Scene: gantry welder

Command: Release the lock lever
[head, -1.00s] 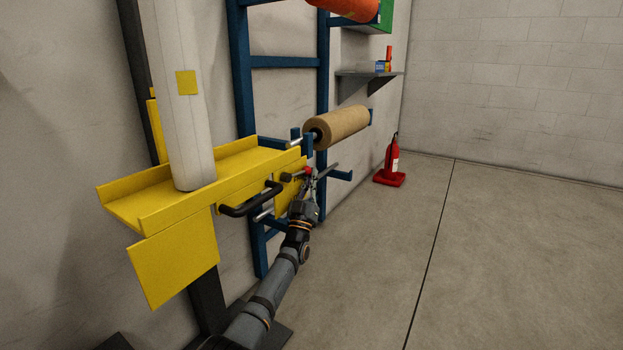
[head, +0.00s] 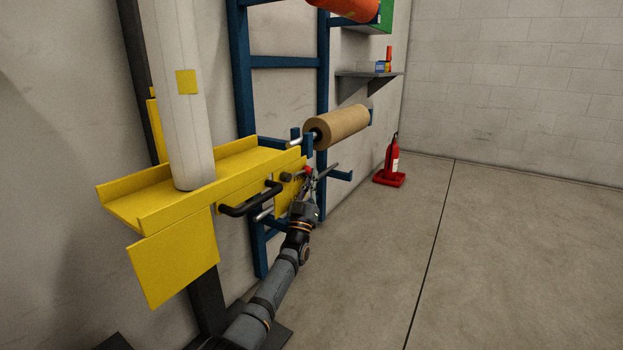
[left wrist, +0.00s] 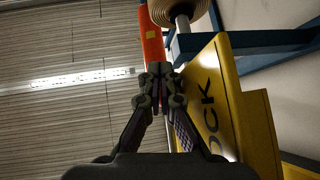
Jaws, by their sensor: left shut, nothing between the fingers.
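The lock lever shows as a small red tip (head: 308,170) at the right end of the yellow carriage (head: 163,208) in the head view. My left gripper (head: 311,186) is at the carriage's right end, just below the red tip. In the left wrist view its fingers (left wrist: 160,76) are shut with nothing between them. I cannot tell whether they touch the lever. A yellow plate marked "OCK" (left wrist: 228,110) is close on the right. My right gripper is not in view.
A black handle (head: 250,200) sticks out of the carriage left of my gripper. A brown roll (head: 338,127) on a blue rack (head: 324,75) is above and behind it. The floor at right is clear.

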